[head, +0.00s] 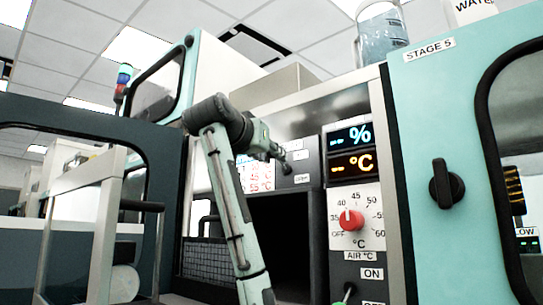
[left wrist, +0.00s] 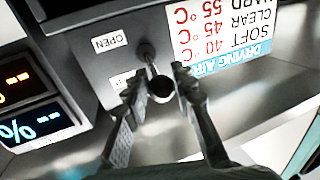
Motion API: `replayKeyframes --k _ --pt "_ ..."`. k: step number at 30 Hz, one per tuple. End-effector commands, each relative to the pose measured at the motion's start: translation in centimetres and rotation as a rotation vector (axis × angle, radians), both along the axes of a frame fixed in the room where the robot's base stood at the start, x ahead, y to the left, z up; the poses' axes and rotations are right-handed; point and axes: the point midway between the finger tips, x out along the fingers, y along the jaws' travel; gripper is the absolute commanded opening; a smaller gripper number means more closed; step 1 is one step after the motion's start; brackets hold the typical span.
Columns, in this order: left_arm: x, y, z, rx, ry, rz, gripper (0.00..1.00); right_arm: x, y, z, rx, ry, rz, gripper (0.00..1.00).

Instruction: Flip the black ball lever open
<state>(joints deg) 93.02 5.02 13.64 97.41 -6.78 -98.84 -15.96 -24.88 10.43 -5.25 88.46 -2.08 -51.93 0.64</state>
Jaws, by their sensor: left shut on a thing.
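An OPEN label (left wrist: 109,42), upside down in this view, lies beside the pivot; a second label (left wrist: 123,80) is partly hidden by a finger. In the head view my left gripper (head: 279,152) is at the panel above the dark opening and largely hides the ball. My right gripper is not in view.
Right of the panel are lit displays (head: 350,149) and a red knob (head: 351,220). A teal STAGE 5 cabinet (head: 425,110) with a black handle (head: 446,184) stands at right. A dark opening (head: 283,245) lies below the panel.

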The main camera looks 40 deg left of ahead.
Motion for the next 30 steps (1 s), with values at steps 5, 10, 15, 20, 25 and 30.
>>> replayKeyframes --k 5,10,15,20,25,30 --pt "-0.03 0.12 0.09 0.0 -0.003 0.003 0.0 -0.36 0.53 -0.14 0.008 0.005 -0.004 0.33" --pt "-0.05 0.13 0.1 0.0 -0.003 0.003 0.0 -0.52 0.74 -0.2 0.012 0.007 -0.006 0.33" --pt "-0.05 0.13 0.11 0.0 -0.003 0.003 0.0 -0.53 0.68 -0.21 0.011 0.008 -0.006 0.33" --pt "-0.06 0.14 0.12 0.0 -0.004 0.003 0.0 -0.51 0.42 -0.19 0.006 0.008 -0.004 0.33" --pt "-0.06 0.14 0.12 0.0 -0.004 0.003 0.33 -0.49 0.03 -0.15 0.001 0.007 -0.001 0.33" --pt "-0.04 0.09 0.08 -0.001 -0.002 0.002 0.47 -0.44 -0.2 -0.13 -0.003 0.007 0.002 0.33"
